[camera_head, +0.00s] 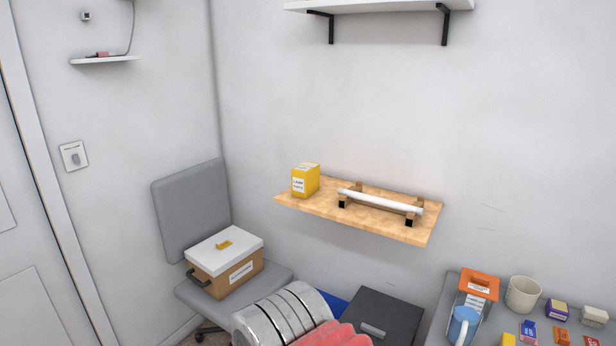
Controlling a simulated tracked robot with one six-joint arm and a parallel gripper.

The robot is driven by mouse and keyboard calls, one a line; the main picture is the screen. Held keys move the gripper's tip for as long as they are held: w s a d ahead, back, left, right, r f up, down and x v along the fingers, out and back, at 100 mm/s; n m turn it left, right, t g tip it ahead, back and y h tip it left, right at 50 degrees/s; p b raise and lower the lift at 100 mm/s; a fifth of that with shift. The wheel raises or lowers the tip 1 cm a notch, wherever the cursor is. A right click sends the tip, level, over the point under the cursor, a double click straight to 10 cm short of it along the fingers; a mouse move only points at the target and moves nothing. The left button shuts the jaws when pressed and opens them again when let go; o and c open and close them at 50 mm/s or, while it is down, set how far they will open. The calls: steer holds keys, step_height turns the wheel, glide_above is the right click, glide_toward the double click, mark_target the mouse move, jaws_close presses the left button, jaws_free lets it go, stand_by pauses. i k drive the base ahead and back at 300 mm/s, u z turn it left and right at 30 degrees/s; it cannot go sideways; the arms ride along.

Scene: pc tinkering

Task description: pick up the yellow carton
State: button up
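The yellow carton (305,181) stands upright near the left end of a wooden wall shelf (322,208). It has a white label with dark print on its front, and nothing covers it from this view. My gripper is not in view, so I cannot see its fingers or whether it holds anything.
A white rod (380,201) lies on two dark-and-wood supports right of the carton. Below left, a lidded box (228,273) sits on a grey chair (191,212). A white shelf (380,5) hangs above.

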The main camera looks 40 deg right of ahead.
mark_target(305, 177)
steer(key=z, duration=0.3)
steer(key=i, duration=1.35)
steer(key=z, duration=0.3)
